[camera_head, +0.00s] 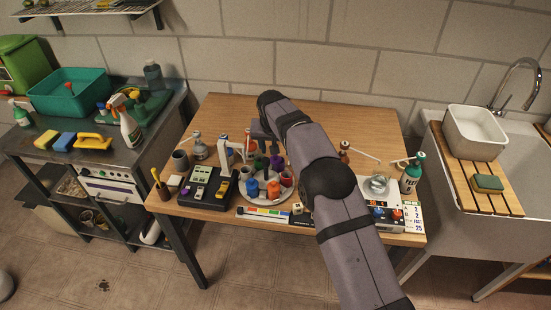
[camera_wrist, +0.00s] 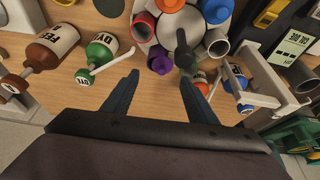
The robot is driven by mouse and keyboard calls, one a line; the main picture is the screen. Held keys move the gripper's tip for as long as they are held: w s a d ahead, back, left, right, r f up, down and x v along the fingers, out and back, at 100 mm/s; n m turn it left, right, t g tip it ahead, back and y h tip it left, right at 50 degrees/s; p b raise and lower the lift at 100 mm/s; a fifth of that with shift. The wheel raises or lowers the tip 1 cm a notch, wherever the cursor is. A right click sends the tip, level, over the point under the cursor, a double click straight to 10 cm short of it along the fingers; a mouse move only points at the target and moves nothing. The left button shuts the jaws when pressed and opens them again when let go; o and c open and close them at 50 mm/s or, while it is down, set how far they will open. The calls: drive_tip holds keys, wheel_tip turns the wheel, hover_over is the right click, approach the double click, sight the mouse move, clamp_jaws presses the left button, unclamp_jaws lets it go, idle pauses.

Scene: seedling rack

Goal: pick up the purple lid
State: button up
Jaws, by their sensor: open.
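The purple lid (camera_wrist: 161,63) sits at the near edge of the round white holder (camera_wrist: 188,18) in the wrist view, and it also shows as a small purple spot in the head view (camera_head: 277,161). My gripper (camera_wrist: 160,79) is open, with its two dark fingers spread apart. In the wrist picture the lid appears just beyond and between the fingertips. I see nothing between the fingers; whether they touch the lid I cannot tell. In the head view my arm hides part of the holder.
A green bottle (camera_wrist: 101,51) and brown bottle (camera_wrist: 52,46) stand left; a blue bottle (camera_wrist: 235,75) stands right. The table's back (camera_head: 232,108) is clear.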

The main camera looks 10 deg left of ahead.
sight(275, 156)
drive_tip(key=shift+s+a+p+x, duration=0.1)
drive_tip(key=shift+p+x, duration=0.65)
drive_tip(key=shift+x, duration=0.55)
drive_tip(key=shift+s+a+p+x, duration=0.1)
drive_tip(key=shift+p+x, duration=0.65)
drive_tip(key=shift+x, duration=0.5)
drive_tip(key=c, duration=1.1)
drive_tip(key=shift+c, duration=0.7)
drive_tip(key=shift+c, duration=0.5)
